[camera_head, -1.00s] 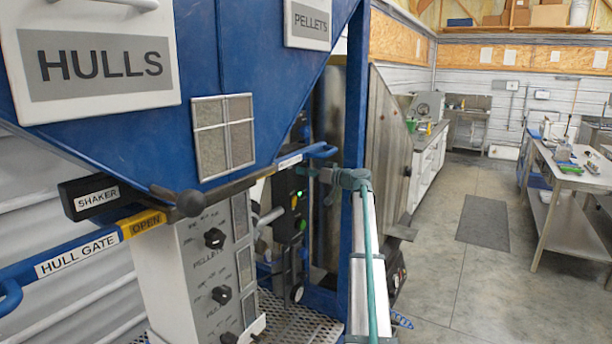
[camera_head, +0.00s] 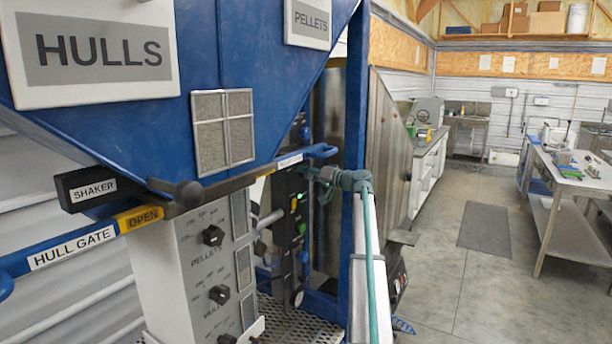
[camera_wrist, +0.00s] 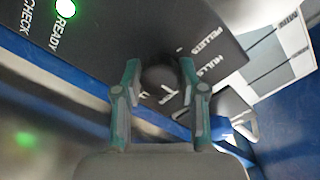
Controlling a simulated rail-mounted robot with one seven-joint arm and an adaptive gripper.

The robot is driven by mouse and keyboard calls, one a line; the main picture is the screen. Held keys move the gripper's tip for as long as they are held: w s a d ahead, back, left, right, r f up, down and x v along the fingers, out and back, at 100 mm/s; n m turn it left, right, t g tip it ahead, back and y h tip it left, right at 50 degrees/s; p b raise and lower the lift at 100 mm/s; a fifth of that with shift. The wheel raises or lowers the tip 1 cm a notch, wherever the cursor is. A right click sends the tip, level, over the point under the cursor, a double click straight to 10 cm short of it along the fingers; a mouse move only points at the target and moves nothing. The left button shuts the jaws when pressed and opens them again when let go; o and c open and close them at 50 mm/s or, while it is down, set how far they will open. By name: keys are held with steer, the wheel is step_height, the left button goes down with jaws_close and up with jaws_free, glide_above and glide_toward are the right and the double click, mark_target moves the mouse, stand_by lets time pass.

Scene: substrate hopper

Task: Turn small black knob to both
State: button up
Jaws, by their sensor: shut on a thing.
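The small black knob (camera_wrist: 160,78) sits on a dark control panel (camera_wrist: 110,38) in the wrist view. My gripper (camera_wrist: 160,66) has its two teal fingers on either side of the knob and is shut on it. "PELLETS" and "HULLS" labels show right of the knob. A white mark shows just below it, too blurred to read. I cannot make out a "both" label or the knob's exact setting. In the head view the dark panel (camera_head: 292,205) stands behind the hopper, and my wrist hides the knob.
A green light (camera_wrist: 65,8) glows beside "READY". The blue hopper (camera_head: 260,95) and its blue gate bar (camera_head: 105,234) stand left of my arm. A white panel (camera_head: 200,275) with other black knobs is below. Open floor (camera_head: 480,280) lies to the right.

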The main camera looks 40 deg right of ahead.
stand_by(0.3)
steer(key=o, duration=1.1)
steer(key=shift+o, duration=0.2)
steer(key=shift+s, duration=0.1)
steer(key=v, duration=1.2)
